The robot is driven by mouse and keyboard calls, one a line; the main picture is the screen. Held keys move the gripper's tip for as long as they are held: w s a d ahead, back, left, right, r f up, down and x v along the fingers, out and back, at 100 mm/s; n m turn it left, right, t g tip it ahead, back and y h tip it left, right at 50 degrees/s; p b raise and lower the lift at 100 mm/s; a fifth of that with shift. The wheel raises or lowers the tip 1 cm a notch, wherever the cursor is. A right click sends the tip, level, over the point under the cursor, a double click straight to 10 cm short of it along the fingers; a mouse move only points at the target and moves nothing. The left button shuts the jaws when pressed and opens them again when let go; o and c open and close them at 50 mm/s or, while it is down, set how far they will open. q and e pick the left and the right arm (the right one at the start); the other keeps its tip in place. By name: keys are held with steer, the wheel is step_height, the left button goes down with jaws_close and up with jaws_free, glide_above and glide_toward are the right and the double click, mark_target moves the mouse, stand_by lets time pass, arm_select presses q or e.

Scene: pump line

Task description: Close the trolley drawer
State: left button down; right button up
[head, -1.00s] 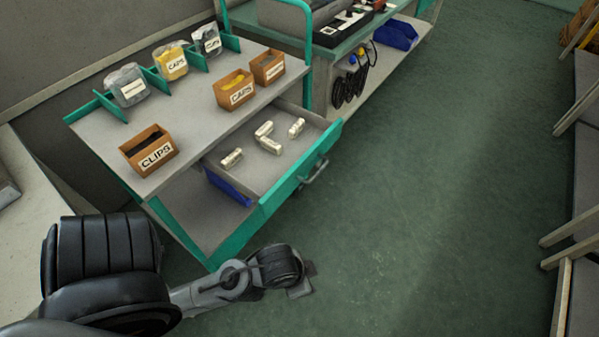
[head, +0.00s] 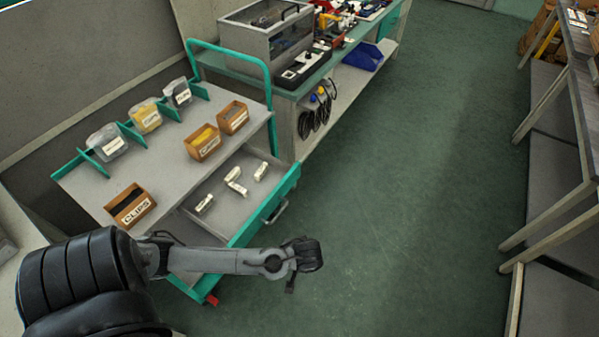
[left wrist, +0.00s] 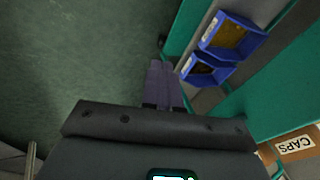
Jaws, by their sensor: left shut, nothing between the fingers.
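The trolley drawer (head: 222,209) stands open in the head view, with several pale fittings (head: 236,183) inside. Its teal front (head: 262,208) faces the aisle and carries a grey handle (head: 277,212). The trolley (head: 88,190) has a grey top and teal frame. My left gripper (head: 290,286) hangs in front of the drawer's near end, on the aisle side, apart from the handle in this view. Its fingers (left wrist: 161,70) are together and empty in the left wrist view, beside a teal edge. My right gripper is not in view.
Orange boxes (head: 131,207) and bagged parts (head: 147,117) sit on the trolley top. Blue bins (left wrist: 231,38) show in the left wrist view. A workbench (head: 255,75) stands behind the trolley. The green aisle floor (head: 400,190) is clear; benches (head: 570,200) line the right.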

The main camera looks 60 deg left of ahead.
arm_select(q)
steer(key=w+a+r+t+y+p, duration=0.1)
steer(key=w+a+r+p, duration=0.25)
steer(key=r, duration=0.35)
steer(key=w+a+r+y+p, duration=0.1)
steer(key=w+a+r+p, duration=0.15)
steer(key=w+r, duration=0.35)
steer(key=b, duration=0.2)
glide_toward(286, 191)
step_height(286, 191, down, 4)
steer(key=w+d, duration=0.1)
steer(key=w, duration=0.1)
steer(key=shift+t, duration=0.3)
steer(key=shift+s+a+f, duration=0.1)
steer(key=shift+s+a, duration=0.2)
steer(key=shift+a, duration=0.3)
steer(key=shift+s+a+f, duration=0.1)
steer(key=shift+s+a, duration=0.15)
steer(key=shift+a, duration=0.35)
steer(key=shift+s+a+f, duration=0.1)
steer(key=shift+s+a, duration=0.2)
steer(key=shift+a, duration=0.35)
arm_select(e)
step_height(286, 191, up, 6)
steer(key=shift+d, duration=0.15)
arm_select(q)
steer(key=shift+a+r, duration=0.1)
steer(key=shift+a, duration=0.05)
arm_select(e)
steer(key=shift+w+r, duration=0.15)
